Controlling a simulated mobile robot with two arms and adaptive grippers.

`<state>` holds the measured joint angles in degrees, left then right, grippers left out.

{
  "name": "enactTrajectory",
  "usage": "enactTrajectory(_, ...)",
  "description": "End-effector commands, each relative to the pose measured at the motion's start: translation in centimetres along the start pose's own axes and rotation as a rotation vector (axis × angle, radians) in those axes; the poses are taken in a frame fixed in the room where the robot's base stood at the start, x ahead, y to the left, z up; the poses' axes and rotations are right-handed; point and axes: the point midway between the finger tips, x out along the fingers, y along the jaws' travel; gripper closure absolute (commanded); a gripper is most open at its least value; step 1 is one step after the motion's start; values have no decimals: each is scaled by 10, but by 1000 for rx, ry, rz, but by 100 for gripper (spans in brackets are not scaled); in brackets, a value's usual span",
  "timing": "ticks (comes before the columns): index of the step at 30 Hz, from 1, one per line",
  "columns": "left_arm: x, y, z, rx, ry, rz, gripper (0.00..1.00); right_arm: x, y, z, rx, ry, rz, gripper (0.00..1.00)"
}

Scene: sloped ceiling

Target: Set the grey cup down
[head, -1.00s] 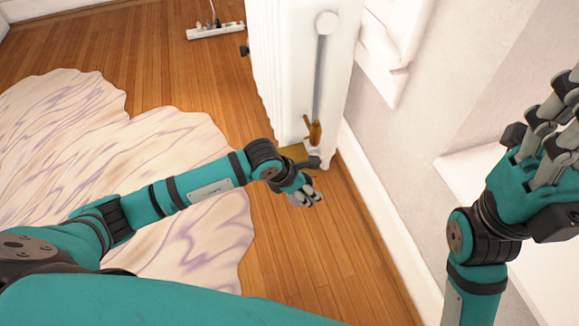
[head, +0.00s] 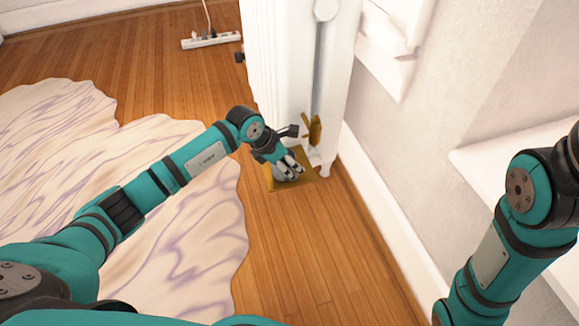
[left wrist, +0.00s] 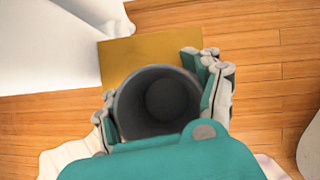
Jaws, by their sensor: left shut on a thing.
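The grey cup (left wrist: 133,108) is upright in the left wrist view, its open mouth facing the camera and its inside dark. My left gripper (head: 288,168) is shut on it, with fingers on both sides of the cup in the wrist view (left wrist: 160,95). In the head view the hand hides most of the cup. A flat gold square (head: 302,185) lies on the floor beneath the hand; it also shows in the left wrist view (left wrist: 138,54). I cannot tell whether the cup touches it. My right gripper is out of view.
A white radiator (head: 287,70) with a brass valve (head: 315,128) stands right behind the gold square. A white baseboard (head: 390,222) runs along the right wall. A pale marbled rug (head: 60,140) lies left, and a power strip (head: 212,40) farther back. Wooden floor (head: 290,260) in front is clear.

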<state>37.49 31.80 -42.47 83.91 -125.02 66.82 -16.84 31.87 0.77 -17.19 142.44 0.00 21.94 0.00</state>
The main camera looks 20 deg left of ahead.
Motion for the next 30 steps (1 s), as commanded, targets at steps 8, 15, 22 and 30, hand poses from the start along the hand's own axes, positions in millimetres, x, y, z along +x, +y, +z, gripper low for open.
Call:
enactTrajectory(8,0,0,0,0,0,1,75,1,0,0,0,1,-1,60)
enactTrajectory(15,1,0,0,0,0,1,15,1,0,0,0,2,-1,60)
enactTrajectory(22,0,0,0,0,0,1,8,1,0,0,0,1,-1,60)
enactTrajectory(30,-15,1,1,0,1,3,8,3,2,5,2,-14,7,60)
